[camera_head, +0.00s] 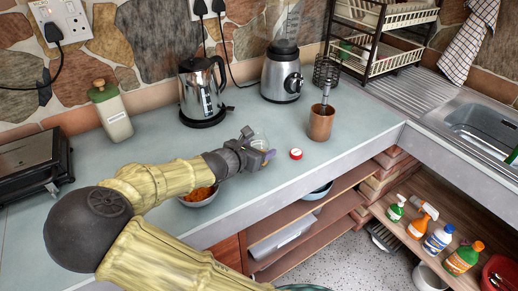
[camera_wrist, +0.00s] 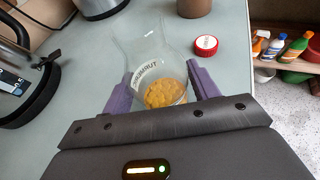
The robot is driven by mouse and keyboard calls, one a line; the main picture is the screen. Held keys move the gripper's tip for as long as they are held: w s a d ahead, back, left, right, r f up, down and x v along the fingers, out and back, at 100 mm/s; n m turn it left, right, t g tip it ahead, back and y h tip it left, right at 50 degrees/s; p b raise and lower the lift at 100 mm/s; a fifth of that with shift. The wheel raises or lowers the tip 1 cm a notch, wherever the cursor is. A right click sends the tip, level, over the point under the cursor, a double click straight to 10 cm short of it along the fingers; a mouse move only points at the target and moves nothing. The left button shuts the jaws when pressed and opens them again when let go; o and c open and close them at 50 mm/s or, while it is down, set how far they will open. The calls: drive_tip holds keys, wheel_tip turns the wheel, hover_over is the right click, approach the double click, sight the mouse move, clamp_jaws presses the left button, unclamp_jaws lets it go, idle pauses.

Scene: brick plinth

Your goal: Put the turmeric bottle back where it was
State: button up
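The turmeric bottle (camera_wrist: 160,62) is clear, with dark lettering and yellow-orange contents at its near end. It shows small and pale beside my gripper in the head view (camera_head: 259,140). My gripper (camera_head: 266,154) is low over the counter, its purple fingers on both sides of the bottle. In the wrist view the fingers (camera_wrist: 160,80) appear to press against its sides. Whether the bottle touches the counter is not clear. A red-and-white cap (camera_head: 296,154) lies on the counter to the right, apart from the bottle; it also shows in the wrist view (camera_wrist: 207,45).
A bowl (camera_head: 199,200) of orange food sits partly hidden beneath my arm. A kettle (camera_head: 202,90), blender (camera_head: 282,75) and copper cup (camera_head: 321,123) stand behind. A green-lidded container (camera_head: 111,112) stands left. The counter's front edge is close; bare counter lies around the cap.

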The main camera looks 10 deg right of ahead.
drive_tip(key=shift+o, duration=1.1)
drive_tip(key=shift+r, duration=0.15)
drive_tip(key=shift+a+r+p, duration=0.1)
drive_tip(key=shift+r+p, duration=0.1)
drive_tip(key=shift+p, duration=0.1)
drive_tip(key=p+v, duration=0.2)
drive_tip(key=v, duration=0.9)
drive_tip(key=shift+s+a+p, duration=0.25)
drive_tip(key=shift+s+p, duration=0.05)
drive_tip(key=shift+p, duration=0.1)
